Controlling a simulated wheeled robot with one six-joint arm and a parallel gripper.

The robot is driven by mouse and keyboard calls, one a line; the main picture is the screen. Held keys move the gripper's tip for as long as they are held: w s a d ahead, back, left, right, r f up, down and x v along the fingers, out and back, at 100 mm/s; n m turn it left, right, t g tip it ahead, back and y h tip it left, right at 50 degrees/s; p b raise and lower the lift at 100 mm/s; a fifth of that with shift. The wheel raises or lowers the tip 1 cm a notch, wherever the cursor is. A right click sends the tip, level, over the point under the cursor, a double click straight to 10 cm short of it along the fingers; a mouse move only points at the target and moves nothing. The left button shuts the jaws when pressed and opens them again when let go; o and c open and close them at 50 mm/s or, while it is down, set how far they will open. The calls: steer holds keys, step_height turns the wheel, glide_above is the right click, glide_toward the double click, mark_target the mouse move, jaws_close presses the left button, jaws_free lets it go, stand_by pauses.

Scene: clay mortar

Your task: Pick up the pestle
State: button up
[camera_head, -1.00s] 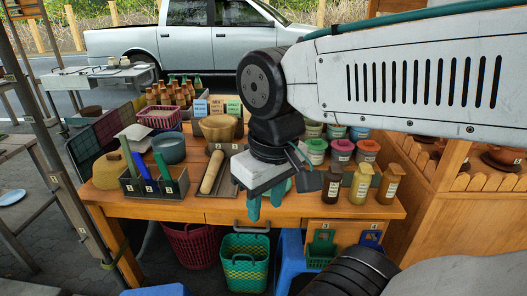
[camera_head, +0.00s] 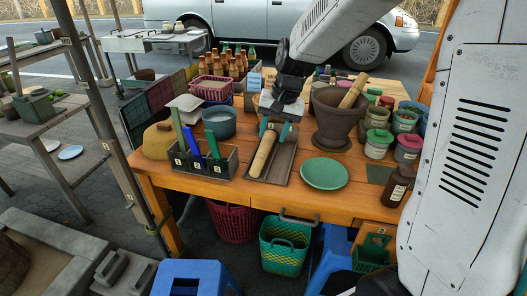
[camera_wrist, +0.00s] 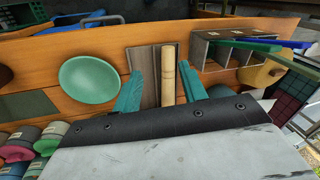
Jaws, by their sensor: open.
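A pale wooden rod (camera_head: 263,153), like a pestle or rolling pin, lies in a shallow grey tray (camera_head: 284,160) on the table. A second wooden pestle (camera_head: 354,90) leans in the dark clay mortar (camera_head: 335,125) to the right. My gripper (camera_head: 275,131) is open, its teal fingers above the tray, at the rod's far end. In the wrist view, the rod (camera_wrist: 169,75) shows between the open fingers (camera_wrist: 160,68), nearer the right one. I cannot tell how far above it they are.
A green plate (camera_head: 324,174) lies right of the tray. A divided box (camera_head: 205,165) with upright coloured tools stands left of it. A blue-grey bowl (camera_head: 219,122) and lidded jars (camera_head: 379,143) are close by. Blue stools (camera_head: 196,278) and baskets stand below the table's front edge.

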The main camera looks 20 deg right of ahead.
steer(key=m, duration=0.2)
glide_toward(259, 160)
steer(key=f, duration=0.5)
steer(key=shift+w+a+m, duration=0.2)
steer(key=shift+a+m, duration=0.1)
steer(key=shift+a, duration=0.05)
steer(key=x, duration=0.5)
steer(key=shift+a+f, duration=0.1)
steer(key=shift+a, duration=0.05)
jaws_close()
